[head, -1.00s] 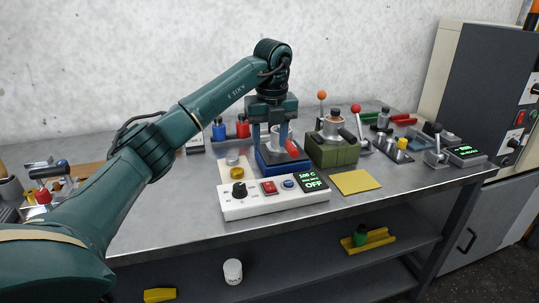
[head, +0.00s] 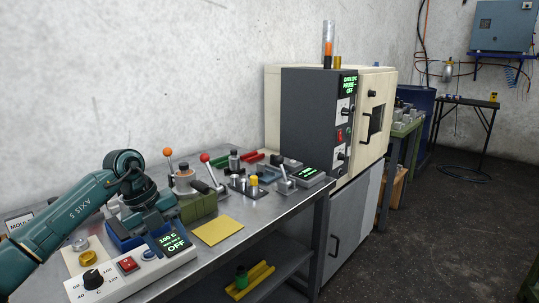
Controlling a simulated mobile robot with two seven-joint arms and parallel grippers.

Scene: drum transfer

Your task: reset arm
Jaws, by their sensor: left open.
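My left arm comes in from the lower left, and its dark green gripper (head: 146,215) points down over the blue fixture (head: 128,240) on the bench. The gripper is open. Its fingertips are partly lost against the fixture, and I cannot tell whether they touch anything. My right gripper is not in view.
A white control box (head: 112,285) reading 100 C and OFF sits in front of the fixture. A green block (head: 198,208), a yellow pad (head: 218,230) and several levers stand to the right on the bench. A dark and cream machine (head: 312,128) stands beyond.

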